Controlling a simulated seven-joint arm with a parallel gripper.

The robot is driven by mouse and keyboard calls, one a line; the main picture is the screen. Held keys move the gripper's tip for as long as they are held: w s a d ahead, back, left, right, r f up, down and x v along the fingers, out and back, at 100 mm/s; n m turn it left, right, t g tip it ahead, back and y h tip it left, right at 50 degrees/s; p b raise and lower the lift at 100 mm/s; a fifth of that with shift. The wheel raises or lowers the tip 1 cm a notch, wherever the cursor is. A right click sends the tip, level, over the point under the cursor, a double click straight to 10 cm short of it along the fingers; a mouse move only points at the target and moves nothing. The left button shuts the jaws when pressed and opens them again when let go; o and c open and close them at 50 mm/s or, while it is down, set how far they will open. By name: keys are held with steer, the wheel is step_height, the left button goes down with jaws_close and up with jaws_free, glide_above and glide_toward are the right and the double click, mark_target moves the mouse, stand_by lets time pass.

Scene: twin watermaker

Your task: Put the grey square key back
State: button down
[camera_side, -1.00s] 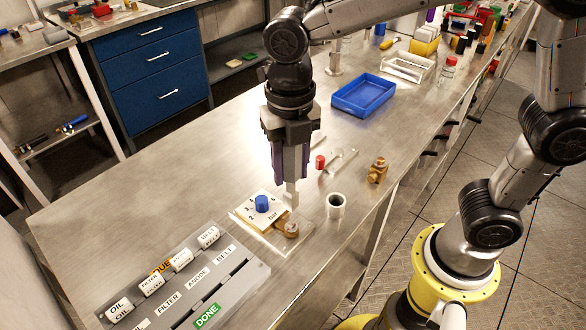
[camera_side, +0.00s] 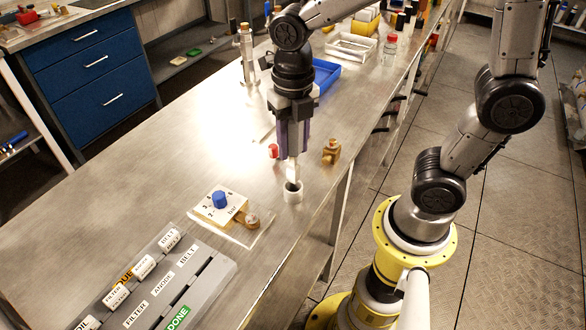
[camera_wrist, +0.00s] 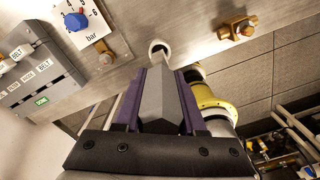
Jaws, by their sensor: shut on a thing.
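My gripper (camera_side: 291,150) points down with its purple fingers shut on the grey square key (camera_side: 292,172). The key hangs below the fingers, and it also fills the gap between them in the wrist view (camera_wrist: 158,100). Its lower end is at the mouth of a small white cup (camera_side: 293,194) standing near the table's front edge. In the wrist view the cup (camera_wrist: 158,46) shows a dark opening just beyond the key's end. I cannot tell whether the tip is inside the cup or just above it.
A gauge plate with a blue knob (camera_side: 220,199) and a brass fitting (camera_side: 251,220) lies left of the cup. Another brass fitting (camera_side: 331,152) and a red cap (camera_side: 273,151) stand nearby. A grey label rack (camera_side: 205,284) is at front left. The table's middle is bare.

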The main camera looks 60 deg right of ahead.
mark_target(293, 164)
steer(key=shift+f, duration=2.65)
steer(key=shift+f, duration=0.1)
steer(key=shift+c, duration=2.4)
jaws_free()
